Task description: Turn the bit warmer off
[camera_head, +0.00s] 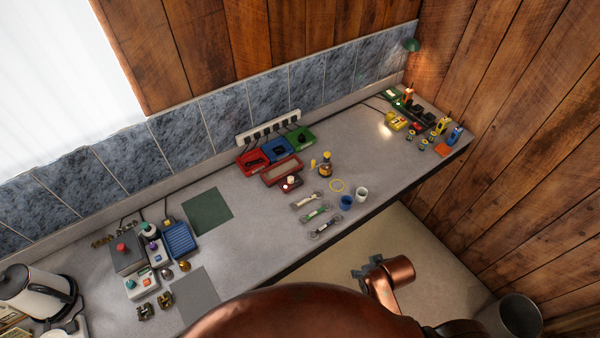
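No label reading bit warmer is legible. A shallow red unit with a framed, dull top (282,171) stands mid-bench and may be the bit warmer. At its front is a small dark red control box (290,184) with a pale round knob or light on top; its setting is too small to read. A copper-coloured arm of mine reaches in at the lower right. Its small grey-blue gripper (364,273), seemingly my right, is beyond the bench's front edge, over the floor, apart from everything on the bench. Its finger opening is unclear. My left gripper is not seen.
A power strip (268,128) feeds blue, red and green trays behind. Tools (314,214), a blue cup (346,202) and a white cup (362,194) stand near the front edge. Left are a grey box with a red button (126,255) and a kettle (36,292).

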